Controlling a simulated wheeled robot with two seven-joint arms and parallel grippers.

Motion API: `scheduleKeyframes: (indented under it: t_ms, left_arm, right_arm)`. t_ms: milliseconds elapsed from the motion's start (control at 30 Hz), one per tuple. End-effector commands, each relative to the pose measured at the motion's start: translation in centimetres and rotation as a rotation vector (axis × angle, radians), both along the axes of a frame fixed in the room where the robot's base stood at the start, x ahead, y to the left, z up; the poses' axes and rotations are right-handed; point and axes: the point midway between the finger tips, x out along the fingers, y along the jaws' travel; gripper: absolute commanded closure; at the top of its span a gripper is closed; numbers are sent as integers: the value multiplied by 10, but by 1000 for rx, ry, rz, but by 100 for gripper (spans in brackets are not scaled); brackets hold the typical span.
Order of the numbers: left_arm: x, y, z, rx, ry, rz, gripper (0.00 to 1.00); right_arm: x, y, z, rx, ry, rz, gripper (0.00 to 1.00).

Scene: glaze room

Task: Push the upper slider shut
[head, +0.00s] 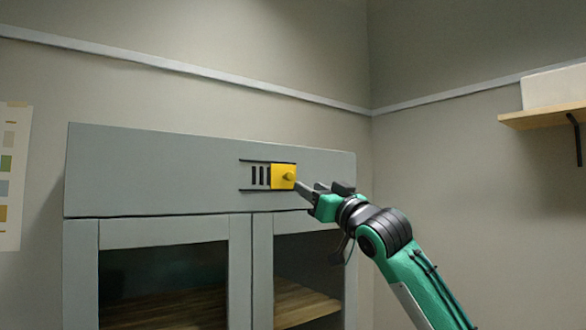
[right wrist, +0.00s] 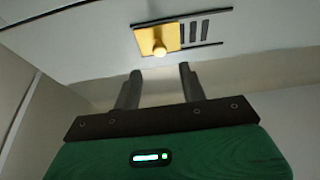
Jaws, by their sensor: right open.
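The upper slider (head: 278,184) is a yellow plate with a round knob (head: 289,177), on two dark rails across the cabinet's top panel. It sits at the right end of the rails, and several dark vent slots (head: 261,175) show uncovered to its left. In the right wrist view the slider (right wrist: 143,38) is above the fingers, with the slots (right wrist: 193,32) to its right. My right gripper (head: 309,187) is open and empty, just right of the knob. In the wrist view its fingertips (right wrist: 159,71) are apart, short of the knob. My left gripper is out of view.
The grey cabinet (head: 120,170) has two framed lower openings with wooden shelves (head: 295,302) inside. A wall shelf (head: 545,117) with a white box (head: 555,86) is at the upper right. A colour chart (head: 10,170) hangs at the left. The space before the top panel's left is clear.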

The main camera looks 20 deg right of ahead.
Motion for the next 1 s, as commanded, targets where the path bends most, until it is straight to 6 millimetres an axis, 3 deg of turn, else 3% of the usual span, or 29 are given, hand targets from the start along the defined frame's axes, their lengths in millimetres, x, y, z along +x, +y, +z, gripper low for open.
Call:
scheduleKeyframes:
  t_ms: [100,433,933,1000]
  left_arm:
    - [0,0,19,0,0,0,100]
    - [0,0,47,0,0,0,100]
    - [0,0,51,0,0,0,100]
    - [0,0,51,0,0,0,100]
  right_arm:
    - [19,7,14,1,3,1,58]
    - [60,21,29,1,2,-1,58]
    - [70,25,30,0,0,-1,58]
    - [69,25,30,0,0,-1,72]
